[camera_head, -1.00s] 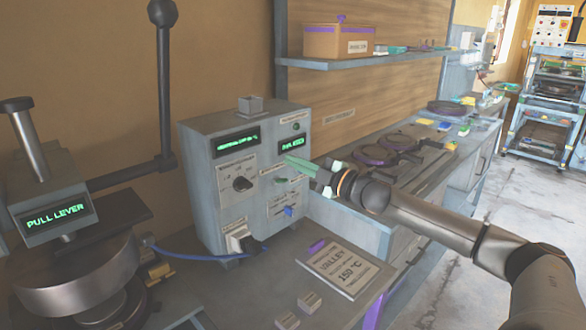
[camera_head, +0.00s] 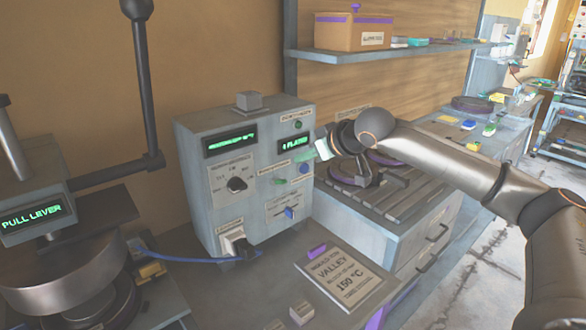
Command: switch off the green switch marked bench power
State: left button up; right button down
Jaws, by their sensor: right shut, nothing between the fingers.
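The grey control box (camera_head: 215,215) stands on the bench at centre. My left gripper is out of view.
Below the green parts is a blue switch (camera_head: 290,213). The press (camera_head: 60,275) stands at left.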

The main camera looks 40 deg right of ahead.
aim_at(281, 181)
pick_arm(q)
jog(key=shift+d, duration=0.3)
pick_arm(e)
jog(key=shift+s+a+f+m+g, duration=0.1)
jog(key=shift+s+m+g, duration=0.25)
jog(key=shift+s, duration=0.3)
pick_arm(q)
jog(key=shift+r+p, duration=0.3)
pick_arm(e)
jog(key=x, duration=1)
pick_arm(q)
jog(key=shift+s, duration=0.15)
pick_arm(e)
jog(key=shift+w+a+f, duration=0.1)
jog(key=shift+w+f, duration=0.05)
